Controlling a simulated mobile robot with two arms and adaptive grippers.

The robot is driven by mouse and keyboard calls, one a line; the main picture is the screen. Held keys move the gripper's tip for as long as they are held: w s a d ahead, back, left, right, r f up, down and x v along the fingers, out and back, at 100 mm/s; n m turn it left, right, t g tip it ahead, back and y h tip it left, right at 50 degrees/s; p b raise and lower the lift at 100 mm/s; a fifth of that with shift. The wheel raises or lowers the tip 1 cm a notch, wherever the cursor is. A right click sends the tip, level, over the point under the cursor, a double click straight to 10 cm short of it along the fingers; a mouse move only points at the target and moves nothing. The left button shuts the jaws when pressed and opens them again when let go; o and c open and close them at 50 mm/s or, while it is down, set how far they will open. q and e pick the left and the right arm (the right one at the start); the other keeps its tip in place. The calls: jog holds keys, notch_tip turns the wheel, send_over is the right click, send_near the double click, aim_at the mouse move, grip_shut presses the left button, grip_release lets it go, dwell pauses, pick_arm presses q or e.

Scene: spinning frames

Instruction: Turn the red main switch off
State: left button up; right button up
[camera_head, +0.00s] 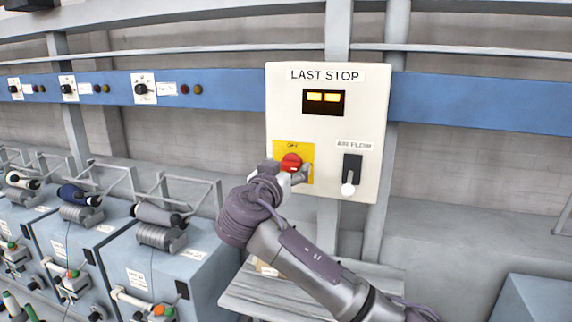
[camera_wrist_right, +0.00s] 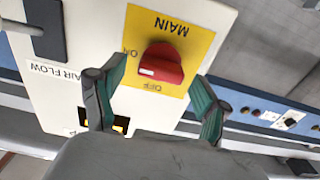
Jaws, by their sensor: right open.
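The red main switch (camera_head: 291,161) is a knob on a yellow plate (camera_head: 308,151) on a white panel (camera_head: 365,108). In the right wrist view, which is upside down, the red knob (camera_wrist_right: 162,62) has its white mark at its left end, towards the word ON. The words MAIN and OFF also show on the plate. My right gripper (camera_head: 286,173) is at the plate, and its fingers partly cover it. In the wrist view it is open, with one green-padded finger on either side of the knob and a visible gap to each. My left gripper is not in view.
An AIR FLOW lever (camera_head: 352,168) with a white ball end is right of the switch. A lit yellow display (camera_head: 323,102) is above, under LAST STOP. Blue-grey spinning machines (camera_head: 150,258) stand at left, and a small table (camera_head: 265,300) is below.

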jog(key=c, duration=1.2)
jog(key=shift+o, duration=0.2)
jog(key=shift+f, duration=0.1)
